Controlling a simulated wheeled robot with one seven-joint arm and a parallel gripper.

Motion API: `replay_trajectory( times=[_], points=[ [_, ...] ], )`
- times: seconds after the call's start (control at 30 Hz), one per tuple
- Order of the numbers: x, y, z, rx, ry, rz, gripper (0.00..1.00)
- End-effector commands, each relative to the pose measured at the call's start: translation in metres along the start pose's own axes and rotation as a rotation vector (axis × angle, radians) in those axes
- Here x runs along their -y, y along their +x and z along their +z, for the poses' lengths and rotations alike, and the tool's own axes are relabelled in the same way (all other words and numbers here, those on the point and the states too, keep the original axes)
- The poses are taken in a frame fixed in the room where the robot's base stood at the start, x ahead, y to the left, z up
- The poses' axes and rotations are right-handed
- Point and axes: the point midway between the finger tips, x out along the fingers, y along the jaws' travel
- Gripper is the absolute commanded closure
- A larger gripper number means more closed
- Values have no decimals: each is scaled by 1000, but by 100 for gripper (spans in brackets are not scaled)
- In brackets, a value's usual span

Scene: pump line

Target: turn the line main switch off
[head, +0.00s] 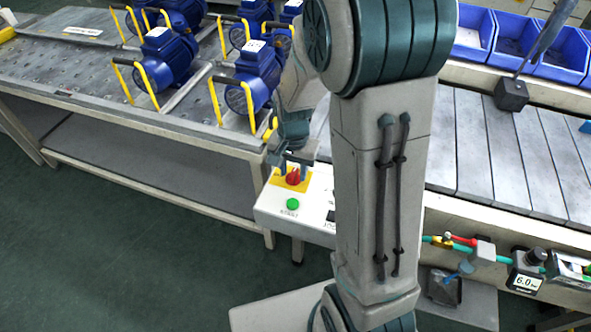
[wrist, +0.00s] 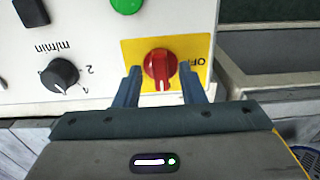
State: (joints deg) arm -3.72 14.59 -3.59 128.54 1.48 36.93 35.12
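The line main switch is a red rotary knob (wrist: 160,68) on a yellow plate (wrist: 130,46) of a white control panel (wrist: 88,22). Its handle lies roughly up-down in the wrist view, while the OFF label is at the plate's right side. My gripper (wrist: 160,76) is open, with one finger left and one right of the knob, and small gaps seem to show. In the head view the red knob (head: 292,178) sits just below my gripper (head: 292,162). Whether the fingers touch the knob is not clear.
A green button (head: 293,204) and a black m/min dial (wrist: 60,73) are on the same panel. A table (head: 120,118) with blue pumps (head: 166,56) is at the left. A conveyor (head: 490,150) and blue bins (head: 515,35) are at the right.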

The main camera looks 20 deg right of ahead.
Motion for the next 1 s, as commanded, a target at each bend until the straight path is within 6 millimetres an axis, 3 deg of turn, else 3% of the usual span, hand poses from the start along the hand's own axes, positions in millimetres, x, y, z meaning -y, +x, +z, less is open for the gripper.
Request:
replay_trajectory(
  times=[0.33, 0.37, 0.5, 0.6, 1.0],
  points=[
    [0, 5, 0, 0, -1, -1, 64],
    [0, 5, 0, 0, -1, -1, 66],
    [0, 5, 0, 0, -1, 0, 100],
    [-7, 5, -5, 0, 4, 0, 100],
    [-2, 6, 0, 1, -91, 2, 100]
  ],
)
